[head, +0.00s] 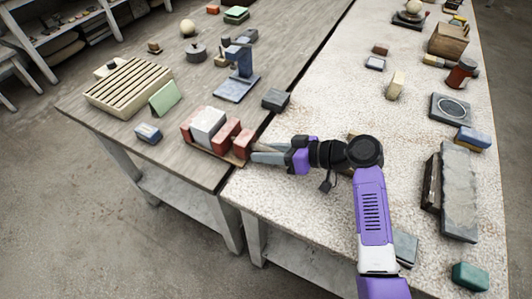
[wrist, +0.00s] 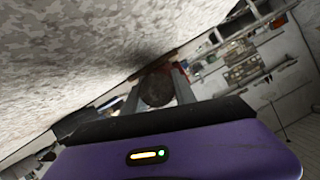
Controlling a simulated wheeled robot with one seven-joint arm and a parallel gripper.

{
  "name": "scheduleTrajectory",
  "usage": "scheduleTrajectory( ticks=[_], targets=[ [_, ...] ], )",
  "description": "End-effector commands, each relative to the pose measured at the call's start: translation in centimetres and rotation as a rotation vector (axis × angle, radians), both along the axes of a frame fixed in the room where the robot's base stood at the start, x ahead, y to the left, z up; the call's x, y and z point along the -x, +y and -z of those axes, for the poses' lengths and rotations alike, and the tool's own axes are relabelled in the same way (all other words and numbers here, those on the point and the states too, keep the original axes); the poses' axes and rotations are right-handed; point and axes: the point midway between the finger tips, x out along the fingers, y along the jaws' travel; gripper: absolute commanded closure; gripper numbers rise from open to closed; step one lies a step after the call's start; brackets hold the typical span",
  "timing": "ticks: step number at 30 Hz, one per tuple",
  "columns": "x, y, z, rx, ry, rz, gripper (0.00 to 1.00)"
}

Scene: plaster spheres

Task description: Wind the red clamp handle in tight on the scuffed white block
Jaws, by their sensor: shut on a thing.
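The white block (head: 208,124) sits in a clamp (head: 228,135) with red jaws, near the front edge of the grey wooden table. Red pieces stand on both sides of the block. I cannot tell whether the near jaw touches it, and scuffs are too small to make out. My gripper (head: 254,152) reaches in from the right at the clamp's right end. In the wrist view my gripper (wrist: 157,88) is shut on a dark, round, reddish-brown knob (wrist: 157,90), which I take as the clamp handle. In the head view the fingers hide the handle.
A small dark block (head: 275,99) lies behind my gripper. The speckled white table (head: 310,205) is clear in front of my gripper.

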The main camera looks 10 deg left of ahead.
Motion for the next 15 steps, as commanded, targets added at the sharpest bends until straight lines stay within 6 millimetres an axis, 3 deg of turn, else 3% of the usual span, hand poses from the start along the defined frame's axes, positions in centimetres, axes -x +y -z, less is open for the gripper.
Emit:
scheduleTrajectory(
  ticks=[15],
  targets=[
    [0.05,-0.07,0.23,-0.143,0.398,0.000,1.00]
  ],
)
